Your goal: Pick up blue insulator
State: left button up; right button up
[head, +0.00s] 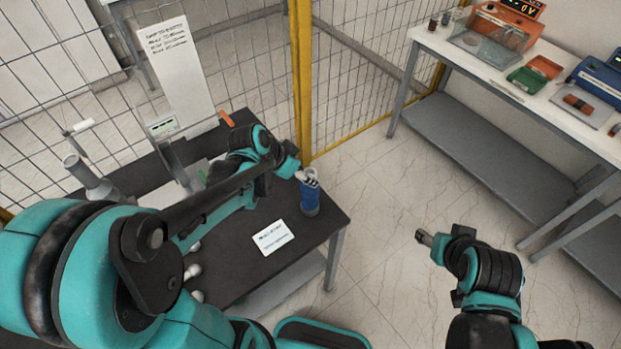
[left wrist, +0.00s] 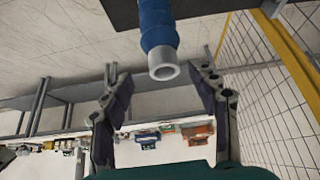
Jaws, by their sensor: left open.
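The blue insulator (head: 310,200) stands upright near the right end of the dark table (head: 335,217). My left gripper (head: 308,177) is at its top end, reaching in from the left. In the left wrist view, the insulator (left wrist: 157,25) shows ribbed blue with a pale grey hollow end. That end lies between the two open fingers (left wrist: 160,72), with a visible gap on each side. My right gripper (head: 425,237) is over the floor to the right, apart from the insulator and small in view.
A white card (head: 272,238) lies on the table beside the insulator. A yellow post (head: 301,80) and mesh fence stand close behind the table. A white workbench (head: 480,70) with boxes and devices is at the back right. Clear floor lies between table and workbench.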

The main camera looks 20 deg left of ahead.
aim_at(310, 192)
pick_arm(q)
jog(key=shift+w+f, duration=0.1)
jog(key=shift+w, duration=0.2)
jog(key=shift+w+f, duration=0.1)
jog(key=shift+f, duration=0.15)
jog(key=b+x, duration=0.2)
jog(key=x, duration=0.5)
jog(key=shift+w+f, duration=0.15)
jog(key=shift+f, duration=0.05)
jog(key=shift+d, duration=0.1)
grip_shut()
